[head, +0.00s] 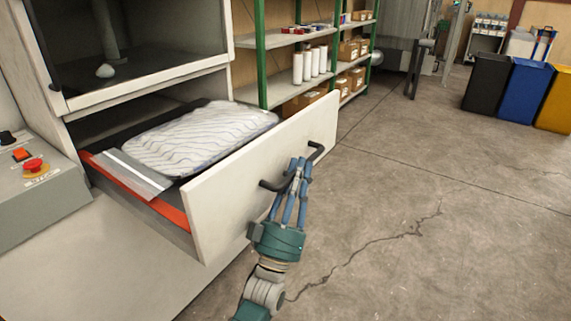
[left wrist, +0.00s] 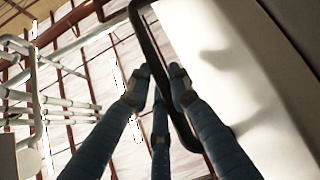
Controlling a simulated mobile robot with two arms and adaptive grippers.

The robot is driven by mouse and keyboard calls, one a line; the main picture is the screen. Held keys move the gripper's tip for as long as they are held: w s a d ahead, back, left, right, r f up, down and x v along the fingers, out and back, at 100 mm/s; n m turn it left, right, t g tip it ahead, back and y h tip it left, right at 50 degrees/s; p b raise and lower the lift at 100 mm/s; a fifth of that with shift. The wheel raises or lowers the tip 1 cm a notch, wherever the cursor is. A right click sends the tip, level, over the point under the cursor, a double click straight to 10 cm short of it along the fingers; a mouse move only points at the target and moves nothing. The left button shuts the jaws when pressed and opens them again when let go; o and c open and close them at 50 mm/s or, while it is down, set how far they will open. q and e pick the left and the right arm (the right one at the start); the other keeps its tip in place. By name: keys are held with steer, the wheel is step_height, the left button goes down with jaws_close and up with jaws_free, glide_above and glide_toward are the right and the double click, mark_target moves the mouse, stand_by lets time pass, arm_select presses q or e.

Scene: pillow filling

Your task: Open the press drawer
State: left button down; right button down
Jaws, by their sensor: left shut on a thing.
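The press drawer (head: 262,180) is pulled out from the press, with its white front panel standing toward the right. A black bar handle (head: 315,153) is fixed on the front panel. My left gripper (head: 297,168) is shut on this handle, with its blue fingers around the bar. In the left wrist view the fingers (left wrist: 160,85) close about the black handle (left wrist: 150,45) beside the pale drawer front (left wrist: 225,60). A striped white pillow (head: 205,135) lies in the open drawer. My right gripper is in neither view.
A control panel (head: 45,195) with a red button stands at the left. Green-posted shelves (head: 262,50) with boxes and white rolls stand behind the drawer. Black, blue and yellow bins (head: 527,95) are at the far right. The concrete floor (head: 430,200) to the right is clear.

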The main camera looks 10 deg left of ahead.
arm_select(q)
steer(key=shift+s+d+f, duration=0.1)
steer(key=shift+s+d, duration=0.1)
steer(key=shift+d, duration=0.3)
steer(key=shift+s+d, duration=0.15)
steer(key=shift+d, duration=0.3)
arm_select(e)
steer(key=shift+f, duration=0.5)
arm_select(q)
steer(key=c, duration=1.8)
jaws_free()
steer(key=shift+c, duration=0.2)
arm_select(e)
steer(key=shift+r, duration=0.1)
arm_select(q)
steer(key=v, duration=1.2)
